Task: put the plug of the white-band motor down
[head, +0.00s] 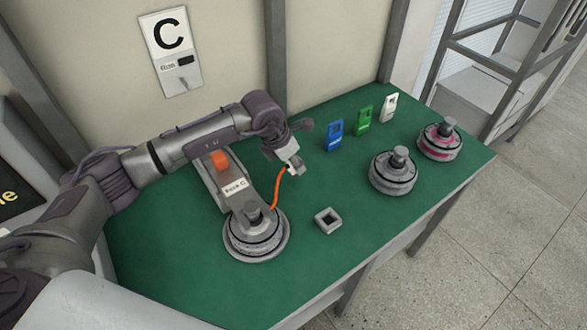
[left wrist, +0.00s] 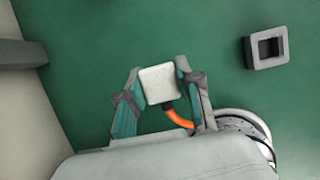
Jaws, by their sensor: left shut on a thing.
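My left gripper (head: 291,160) is shut on a pale grey square plug (left wrist: 158,84), above the green table, right of the bench stand. In the left wrist view the two fingers (left wrist: 160,98) grip the plug from both sides. An orange cable (head: 277,188) runs from the plug down to a motor (head: 256,238) on the stand's round base. That motor's band looks pale with dark edges, partly hidden by its hub. A grey square socket block (head: 328,221) with an opening lies right of this motor, apart from the plug; the left wrist view shows it top right (left wrist: 249,52).
A grey motor (head: 393,176) and a pink-band motor (head: 440,145) stand on the right of the green table (head: 310,270). Blue (head: 334,136), green (head: 362,116) and white (head: 389,109) tags stand near the wall. The table around the socket block is clear.

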